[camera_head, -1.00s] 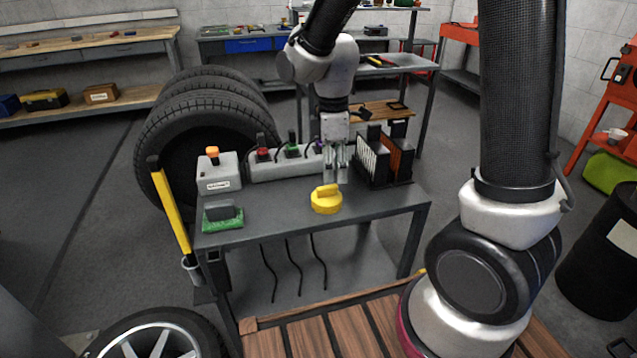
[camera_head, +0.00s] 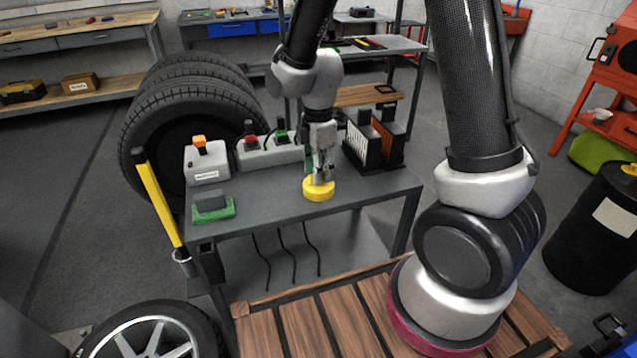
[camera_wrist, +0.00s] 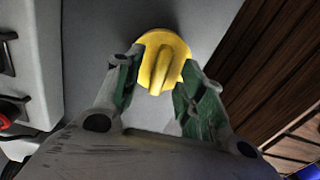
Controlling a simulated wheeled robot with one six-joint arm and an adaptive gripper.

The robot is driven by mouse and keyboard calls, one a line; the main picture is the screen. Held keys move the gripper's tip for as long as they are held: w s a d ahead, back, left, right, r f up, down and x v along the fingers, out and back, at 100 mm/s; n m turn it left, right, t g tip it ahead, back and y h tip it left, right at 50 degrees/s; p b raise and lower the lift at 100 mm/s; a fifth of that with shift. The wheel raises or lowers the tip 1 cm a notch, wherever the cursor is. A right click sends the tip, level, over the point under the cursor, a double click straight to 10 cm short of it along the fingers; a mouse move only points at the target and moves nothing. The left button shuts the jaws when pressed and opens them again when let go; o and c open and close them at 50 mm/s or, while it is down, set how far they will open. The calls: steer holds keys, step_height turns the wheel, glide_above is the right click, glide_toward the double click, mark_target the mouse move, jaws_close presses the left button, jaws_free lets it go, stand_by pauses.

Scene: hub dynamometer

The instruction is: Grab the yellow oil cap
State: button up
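The yellow oil cap (camera_head: 318,189) lies on the grey table (camera_head: 265,205) near its front edge, its raised grip bar facing up. My gripper (camera_head: 321,178) is directly above it, pointing down. In the wrist view the cap (camera_wrist: 161,62) shows between and just beyond the two green-padded fingertips of my gripper (camera_wrist: 155,90). The fingers are open, one on each side of the cap's bar. Whether the pads touch the cap cannot be told.
A control box (camera_head: 207,162) with an orange button and a box with coloured connectors stand at the back of the table. A green-based sponge-like block (camera_head: 212,207) is at front left. A black rack (camera_head: 375,145) stands to the right. Tires (camera_head: 190,110) stand behind.

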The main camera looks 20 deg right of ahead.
steer(key=shift+f, duration=0.35)
jaws_close()
steer(key=shift+r, duration=0.1)
